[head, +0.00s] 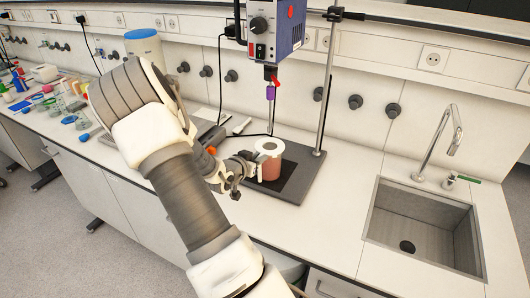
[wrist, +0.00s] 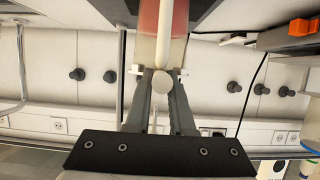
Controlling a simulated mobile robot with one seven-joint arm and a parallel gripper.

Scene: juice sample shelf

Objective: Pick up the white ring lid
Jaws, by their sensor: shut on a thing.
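The white ring lid (head: 269,146) lies on top of a clear beaker (head: 270,171) with reddish-pink juice, with a dark hole in its middle. My gripper (head: 254,163) is at the beaker's left side, close under the lid's edge. In the wrist view, the two fingers of my gripper (wrist: 162,74) close around a narrow white piece with a rounded end (wrist: 163,82), which looks like a part of the lid hanging beside the beaker. The beaker also shows at the top of the wrist view (wrist: 163,18). The exact contact is partly hidden.
The beaker stands on the dark plate of a stirrer stand (head: 304,183). A sink (head: 420,225) is at right; small items crowd the left bench.

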